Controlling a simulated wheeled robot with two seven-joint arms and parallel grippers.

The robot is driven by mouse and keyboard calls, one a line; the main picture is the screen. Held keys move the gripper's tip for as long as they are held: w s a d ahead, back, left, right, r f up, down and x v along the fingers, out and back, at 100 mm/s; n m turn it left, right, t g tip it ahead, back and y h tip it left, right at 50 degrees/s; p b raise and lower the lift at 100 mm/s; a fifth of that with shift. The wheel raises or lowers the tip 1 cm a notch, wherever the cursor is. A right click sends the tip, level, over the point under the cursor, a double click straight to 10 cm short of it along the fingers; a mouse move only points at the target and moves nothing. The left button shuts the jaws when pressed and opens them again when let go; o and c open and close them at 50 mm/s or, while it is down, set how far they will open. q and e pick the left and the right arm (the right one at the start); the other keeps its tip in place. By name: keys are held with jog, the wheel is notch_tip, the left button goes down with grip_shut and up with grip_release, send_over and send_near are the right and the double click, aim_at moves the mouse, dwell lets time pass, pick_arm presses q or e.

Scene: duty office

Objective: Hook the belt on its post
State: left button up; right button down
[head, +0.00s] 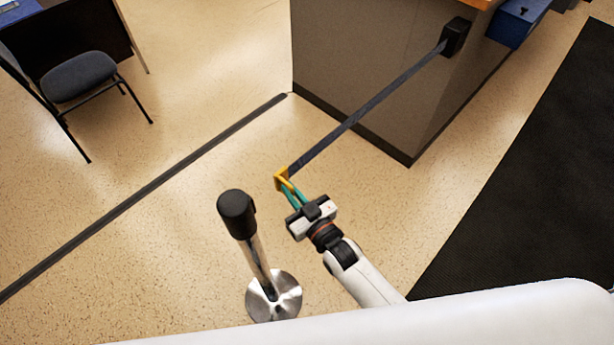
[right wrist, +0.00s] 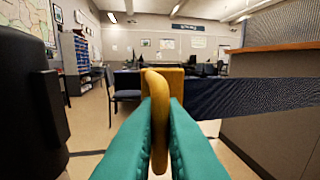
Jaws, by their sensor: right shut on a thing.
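The dark belt (head: 366,108) runs taut from a black wall unit (head: 454,37) on the counter to its yellow end clip (head: 281,178). My right gripper (head: 289,190) is shut on the yellow clip; in the right wrist view the teal fingers (right wrist: 161,125) pinch the clip's yellow loop (right wrist: 157,118), and the belt (right wrist: 255,97) runs off to the right. The post (head: 257,250) stands upright, with a black head (head: 237,212) and round steel base. The clip is apart from the post head, to its right. The black head (right wrist: 32,95) fills the wrist view's left edge. My left gripper is not in view.
The grey counter (head: 375,75) stands behind the belt. A dark mat (head: 540,190) lies at the right. A chair (head: 80,78) and desk are at the upper left. A dark strip (head: 150,190) crosses the floor. The floor around the post is clear.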

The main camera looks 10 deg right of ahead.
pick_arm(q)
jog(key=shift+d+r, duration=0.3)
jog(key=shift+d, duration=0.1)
pick_arm(e)
jog(key=s+a, duration=0.5)
jog(key=a, duration=0.1)
jog(key=shift+a, duration=0.15)
jog(key=c, duration=1.6)
grip_release()
jog(key=shift+a, duration=0.1)
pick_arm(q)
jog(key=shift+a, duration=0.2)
